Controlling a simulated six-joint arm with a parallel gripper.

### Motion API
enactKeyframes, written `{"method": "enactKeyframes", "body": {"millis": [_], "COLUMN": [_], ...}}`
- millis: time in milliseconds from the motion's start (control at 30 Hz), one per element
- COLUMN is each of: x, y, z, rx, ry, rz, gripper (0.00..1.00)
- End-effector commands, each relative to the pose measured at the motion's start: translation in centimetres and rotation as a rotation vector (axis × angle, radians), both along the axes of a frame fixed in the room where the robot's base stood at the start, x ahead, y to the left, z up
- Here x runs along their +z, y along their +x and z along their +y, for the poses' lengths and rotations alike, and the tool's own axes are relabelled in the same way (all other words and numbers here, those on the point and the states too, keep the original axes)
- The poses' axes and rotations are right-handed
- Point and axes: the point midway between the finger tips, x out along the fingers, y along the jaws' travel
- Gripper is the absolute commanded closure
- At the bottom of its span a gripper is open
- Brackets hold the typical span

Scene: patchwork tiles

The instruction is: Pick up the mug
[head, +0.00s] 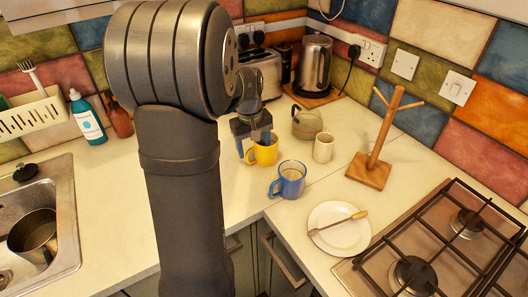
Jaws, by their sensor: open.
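A yellow mug (266,155) stands upright on the pale worktop with its handle to the left. My gripper (254,143) is open and points down at the yellow mug, its fingers overlapping the mug's rim in the picture. I cannot tell whether they touch it. A blue mug (291,183) stands in front and to the right, its handle to the left. A cream mug or cup (323,148) stands to the right. My arm hides part of the worktop at left.
A teapot (307,123), toaster (262,70) and kettle (314,65) stand behind. A wooden mug tree (372,165) is to the right. A white plate (339,228) with a wooden-handled utensil and a gas hob (440,250) are at front right. A sink (62,215) is at left.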

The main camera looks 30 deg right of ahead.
Motion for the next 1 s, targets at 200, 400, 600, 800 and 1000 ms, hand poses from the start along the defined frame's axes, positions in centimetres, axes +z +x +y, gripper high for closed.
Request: {"method": "enactKeyframes", "body": {"millis": [200, 400, 600, 800, 1000], "x": [-2.1, -4.8, -5.5, -5.4, -5.4], "y": [0.0, 0.1, 0.1, 0.1, 0.1], "z": [0.4, 0.5, 0.4, 0.4, 0.4], "rx": [0.001, 0.001, 0.000, 0.000, 0.000], "ry": [0.002, 0.001, 0.000, 0.000, 0.000], "rz": [0.003, 0.000, -0.002, -0.002, -0.002], "gripper": [0.34, 0.34, 0.34, 0.50, 0.89]}}
